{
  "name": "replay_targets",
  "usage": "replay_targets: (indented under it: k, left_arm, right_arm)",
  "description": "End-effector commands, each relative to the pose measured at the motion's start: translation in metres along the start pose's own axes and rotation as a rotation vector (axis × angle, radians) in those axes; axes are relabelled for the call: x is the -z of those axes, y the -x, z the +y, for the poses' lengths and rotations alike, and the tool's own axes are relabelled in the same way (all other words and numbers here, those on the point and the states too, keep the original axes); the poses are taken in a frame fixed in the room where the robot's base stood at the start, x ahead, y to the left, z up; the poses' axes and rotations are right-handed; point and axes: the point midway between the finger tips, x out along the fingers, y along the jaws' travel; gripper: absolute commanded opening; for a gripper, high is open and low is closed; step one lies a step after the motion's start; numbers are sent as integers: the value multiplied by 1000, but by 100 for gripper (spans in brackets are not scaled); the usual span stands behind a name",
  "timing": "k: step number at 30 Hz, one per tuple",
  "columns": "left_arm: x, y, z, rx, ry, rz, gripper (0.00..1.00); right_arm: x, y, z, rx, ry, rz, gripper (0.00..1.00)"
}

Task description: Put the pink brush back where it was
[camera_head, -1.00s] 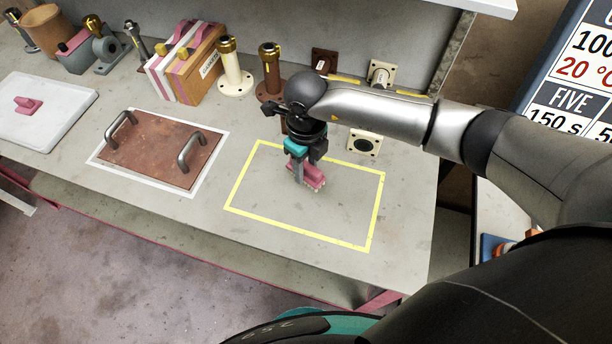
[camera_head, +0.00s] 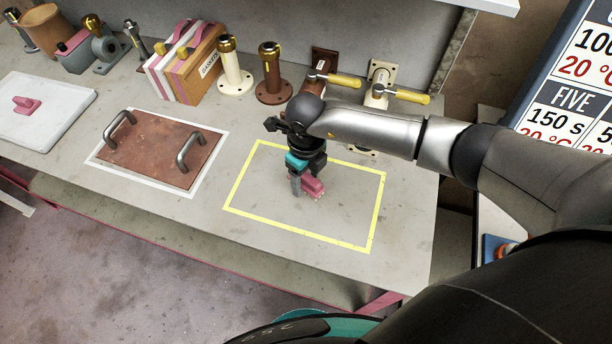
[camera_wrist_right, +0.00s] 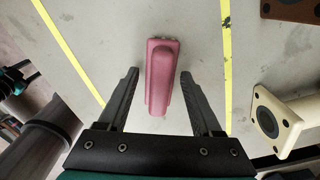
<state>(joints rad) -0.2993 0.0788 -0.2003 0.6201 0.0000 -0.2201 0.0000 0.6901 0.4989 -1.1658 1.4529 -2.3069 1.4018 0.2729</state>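The pink brush (camera_head: 314,188) is at the table top inside the yellow outlined rectangle (camera_head: 232,190). In the right wrist view the brush (camera_wrist_right: 160,80) lies lengthwise ahead of and partly between the fingers. My right gripper (camera_head: 303,189) is low over the rectangle. In the right wrist view my right gripper (camera_wrist_right: 160,90) is open, with a gap on each side of the brush. A dark and teal part at the left edge of the right wrist view looks like my left gripper (camera_wrist_right: 16,78); its fingers are unclear.
A brown plate (camera_head: 158,150) with two handles lies left of the rectangle. A pale board (camera_head: 50,125) bears a pink handled piece. The rectangle's front and right are clear.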

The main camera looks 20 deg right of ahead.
Motion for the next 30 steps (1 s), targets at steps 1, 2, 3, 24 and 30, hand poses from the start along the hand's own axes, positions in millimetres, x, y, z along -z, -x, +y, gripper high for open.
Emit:
replay_targets:
  k: [1, 2, 3, 24, 30]
  left_arm:
    - [0, 0, 0, 0, 0, 0, 50]
    - [0, 0, 0, 0, 0, 0, 50]
    - [0, 0, 0, 0, 0, 0, 50]
    - [0, 8, -1, 1, 0, -1, 50]
    - [0, 8, -1, 1, 0, -1, 50]
  right_arm:
    - [0, 0, 0, 0, 0, 0, 72]
    - [0, 0, 0, 0, 0, 0, 72]
    - [0, 0, 0, 0, 0, 0, 72]
    - [-1, 87, -1, 2, 1, -4, 72]
    - [0, 115, -1, 2, 0, -1, 72]
